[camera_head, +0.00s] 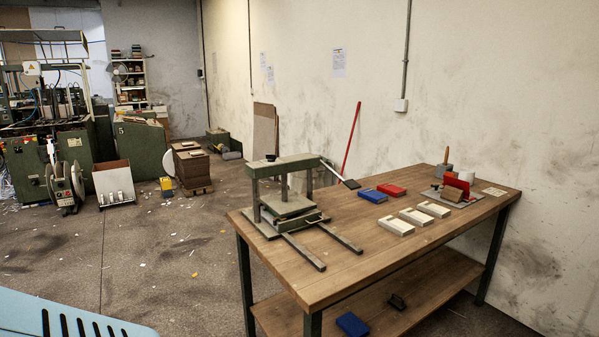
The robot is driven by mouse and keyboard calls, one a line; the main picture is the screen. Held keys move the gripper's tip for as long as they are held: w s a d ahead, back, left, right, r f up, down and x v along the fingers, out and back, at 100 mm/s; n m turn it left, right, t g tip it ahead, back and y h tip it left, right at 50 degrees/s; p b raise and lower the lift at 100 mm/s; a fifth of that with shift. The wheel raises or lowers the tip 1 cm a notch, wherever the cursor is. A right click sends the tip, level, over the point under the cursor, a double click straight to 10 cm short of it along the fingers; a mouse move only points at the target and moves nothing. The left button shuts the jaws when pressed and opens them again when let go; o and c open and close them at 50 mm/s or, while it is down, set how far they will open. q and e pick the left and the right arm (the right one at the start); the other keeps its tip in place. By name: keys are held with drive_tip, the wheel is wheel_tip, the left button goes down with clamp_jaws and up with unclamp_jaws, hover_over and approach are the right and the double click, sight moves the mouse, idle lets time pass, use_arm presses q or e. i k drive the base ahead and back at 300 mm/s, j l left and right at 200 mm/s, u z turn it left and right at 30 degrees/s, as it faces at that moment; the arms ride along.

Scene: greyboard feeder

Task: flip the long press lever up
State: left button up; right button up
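A grey-green press (285,165) stands on the left part of the wooden table (350,262). Its long lever (334,171) runs from the right end of the top beam, slanting down to the right. The lever ends in a dark grip (351,184) above the tabletop, near a blue block. Two dark rails (304,250) stick out from the press base toward the table's front edge. Neither of my grippers shows in this view.
Blue (372,195) and red (392,189) blocks and several pale blocks (414,216) lie right of the press. A tray with tools (450,194) is at the table's right end. A red pole (352,138) leans on the wall behind. Floor left of the table is mostly clear.

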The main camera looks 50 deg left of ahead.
sight(352, 185)
drive_tip(key=u, duration=1.3)
drive_tip(key=i+j+z, duration=0.3)
drive_tip(key=i, duration=0.25)
drive_tip(key=i+j+z, duration=0.35)
drive_tip(key=i+j, duration=0.15)
drive_tip(key=j, duration=0.1)
